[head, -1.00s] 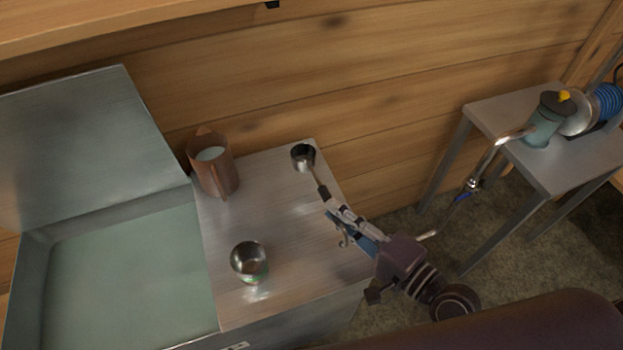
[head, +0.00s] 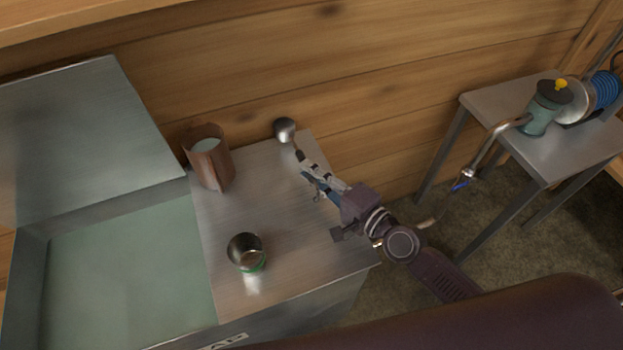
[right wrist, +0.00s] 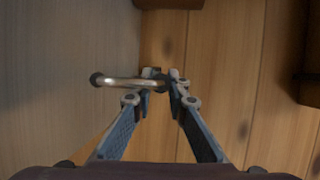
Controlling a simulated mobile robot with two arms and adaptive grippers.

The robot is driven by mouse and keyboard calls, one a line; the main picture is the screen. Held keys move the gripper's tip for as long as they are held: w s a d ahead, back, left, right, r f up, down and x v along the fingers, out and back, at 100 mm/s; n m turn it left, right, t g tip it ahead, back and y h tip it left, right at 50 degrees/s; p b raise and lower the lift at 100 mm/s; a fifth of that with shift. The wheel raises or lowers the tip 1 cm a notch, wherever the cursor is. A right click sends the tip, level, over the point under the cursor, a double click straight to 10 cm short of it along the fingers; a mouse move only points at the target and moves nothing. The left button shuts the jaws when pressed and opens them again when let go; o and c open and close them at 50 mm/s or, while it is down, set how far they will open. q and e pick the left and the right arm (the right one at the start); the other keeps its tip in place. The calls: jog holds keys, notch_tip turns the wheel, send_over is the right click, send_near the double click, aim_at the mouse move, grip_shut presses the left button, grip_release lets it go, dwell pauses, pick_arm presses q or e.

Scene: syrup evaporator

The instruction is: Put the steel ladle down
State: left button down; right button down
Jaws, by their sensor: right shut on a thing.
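The steel ladle shows its round, shiny bowl (head: 284,130) in the head view, by the plank wall at the back edge of the steel worktop (head: 290,240). The inside of the bowl is not visible from here. My right gripper (head: 305,168) is shut on the ladle's handle, over the back right part of the worktop. I cannot tell whether the ladle touches the worktop. My left gripper is not in view.
A brown jug (head: 210,172) with pale contents stands at the worktop's back left. A liquid-filled pan (head: 130,265) adjoins on the left. A side table (head: 555,158) holds a teal canister (head: 544,112).

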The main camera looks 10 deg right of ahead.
jog(key=shift+w+f, duration=0.15)
jog(key=shift+f, duration=0.7)
jog(key=shift+w, duration=0.15)
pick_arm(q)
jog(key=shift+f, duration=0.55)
pick_arm(e)
jog(key=shift+f+b, duration=0.2)
jog(key=shift+b, duration=0.15)
jog(key=c, duration=1.9)
grip_release()
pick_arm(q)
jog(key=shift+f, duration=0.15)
pick_arm(e)
jog(key=shift+r, duration=0.15)
pick_arm(q)
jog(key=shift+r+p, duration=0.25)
jog(key=shift+p, duration=0.05)
